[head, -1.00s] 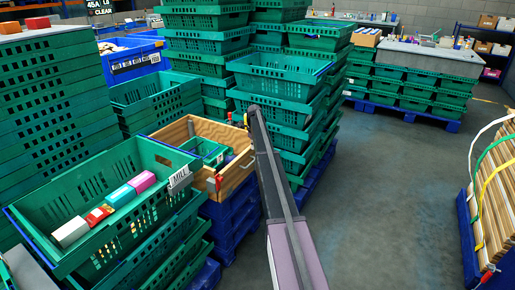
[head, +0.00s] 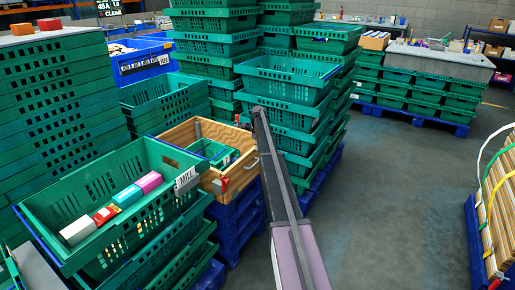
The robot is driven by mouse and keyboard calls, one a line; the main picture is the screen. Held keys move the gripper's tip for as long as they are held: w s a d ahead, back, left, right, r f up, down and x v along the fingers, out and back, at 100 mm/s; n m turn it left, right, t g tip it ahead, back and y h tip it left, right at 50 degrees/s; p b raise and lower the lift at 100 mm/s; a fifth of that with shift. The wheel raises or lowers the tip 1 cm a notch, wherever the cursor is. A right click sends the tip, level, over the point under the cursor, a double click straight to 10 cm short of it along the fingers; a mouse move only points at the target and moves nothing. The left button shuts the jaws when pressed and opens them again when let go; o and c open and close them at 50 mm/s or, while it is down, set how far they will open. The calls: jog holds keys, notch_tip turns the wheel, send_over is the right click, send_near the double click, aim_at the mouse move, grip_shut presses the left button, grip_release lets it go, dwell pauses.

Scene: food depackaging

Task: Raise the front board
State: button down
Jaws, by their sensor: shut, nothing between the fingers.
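A wooden crate (head: 178,136) stands on blue pallets in the middle left of the head view. Its front board (head: 240,174) faces toward the lower right, with a red latch (head: 225,183) near its left end. I cannot tell whether the board is fully upright or leans. My arm reaches up from the bottom past the right side of the crate, and its far end lies near the stack of green crates behind.
A green tray (head: 216,152) sits inside the wooden crate. A green crate (head: 60,190) with several coloured boxes stands at left front. Tall green stacks (head: 285,80) rise behind the arm. Strapped boards (head: 500,200) stand at the right edge. The floor (head: 390,190) between is clear.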

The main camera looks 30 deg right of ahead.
notch_tip(320, 180, up, 9)
jog(key=p, duration=0.9)
jog(key=shift+s+d+r, duration=0.2)
jog(key=shift+s, duration=0.15)
dwell(0.7)
jog(key=s+a+r+n+p, duration=0.3)
jog(key=s+a+n, duration=1.2)
jog(key=s+a, duration=0.95)
jog(key=s+a+r+n+p, duration=0.1)
jog(key=s+a+n, duration=0.3)
jog(key=s, duration=0.4)
jog(key=s+a+n+p, duration=0.1)
jog(key=s+a+n, duration=0.2)
jog(key=s, duration=0.6)
jog(key=s+a+r+n+p, duration=0.1)
jog(key=s+a+n, duration=0.3)
jog(key=s+n, duration=0.3)
jog(key=shift+s+a+r+n, duration=0.3)
jog(key=shift+s+a, duration=0.05)
jog(key=shift+s, duration=0.45)
